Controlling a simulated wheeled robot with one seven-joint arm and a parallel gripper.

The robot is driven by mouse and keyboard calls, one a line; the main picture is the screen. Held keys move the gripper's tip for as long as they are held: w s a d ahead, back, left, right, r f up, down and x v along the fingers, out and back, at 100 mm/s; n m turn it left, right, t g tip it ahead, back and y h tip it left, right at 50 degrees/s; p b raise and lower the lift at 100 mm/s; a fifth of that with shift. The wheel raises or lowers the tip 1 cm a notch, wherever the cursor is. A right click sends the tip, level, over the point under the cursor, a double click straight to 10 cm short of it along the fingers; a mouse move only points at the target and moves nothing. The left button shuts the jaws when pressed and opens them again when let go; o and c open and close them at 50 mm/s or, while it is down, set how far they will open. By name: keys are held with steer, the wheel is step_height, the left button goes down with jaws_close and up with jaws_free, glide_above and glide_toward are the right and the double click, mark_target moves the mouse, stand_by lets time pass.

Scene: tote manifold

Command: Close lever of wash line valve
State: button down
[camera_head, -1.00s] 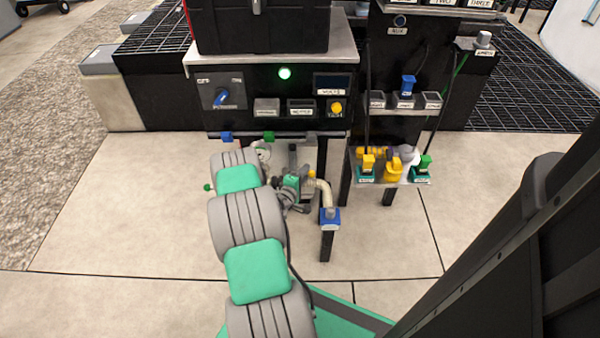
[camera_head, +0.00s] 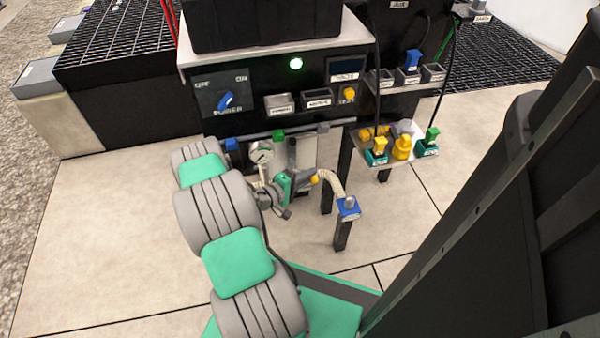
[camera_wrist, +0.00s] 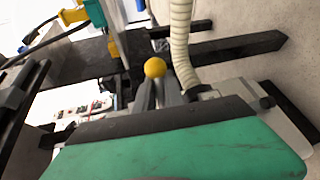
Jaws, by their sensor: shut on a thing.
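A small round yellow knob (camera_head: 314,180) tops a lever just under the bench, at the root of a cream corrugated hose (camera_head: 333,188). In the wrist view the yellow knob (camera_wrist: 155,68) stands on a short grey stem, and the hose (camera_wrist: 182,45) runs close beside it. My gripper (camera_head: 305,184) is at this lever, shut, with the knob showing just past the fingertips (camera_wrist: 157,92). My green and grey arm hides part of the pipework. I cannot read a wash line label.
The hose ends at a blue-topped block (camera_head: 347,208) on a black post. A round gauge (camera_head: 260,152) and green and blue handles sit left of my gripper. The bench panel (camera_head: 290,85) overhangs closely. A shelf (camera_head: 395,155) with yellow and green fittings is at right.

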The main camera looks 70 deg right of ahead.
steer(key=shift+s+a+m+g, duration=0.3)
steer(key=shift+s+a+g, duration=0.2)
steer(key=shift+s+a, duration=0.1)
steer(key=c, duration=1.4)
jaws_free()
steer(key=shift+d, duration=0.15)
steer(key=shift+c, duration=0.2)
steer(key=shift+w+r, duration=0.1)
steer(key=shift+w, duration=0.25)
steer(key=p+v, duration=0.2)
steer(key=v, duration=0.5)
steer(key=shift+a, duration=0.3)
steer(key=shift+w+r, duration=0.1)
steer(key=shift+r, duration=0.05)
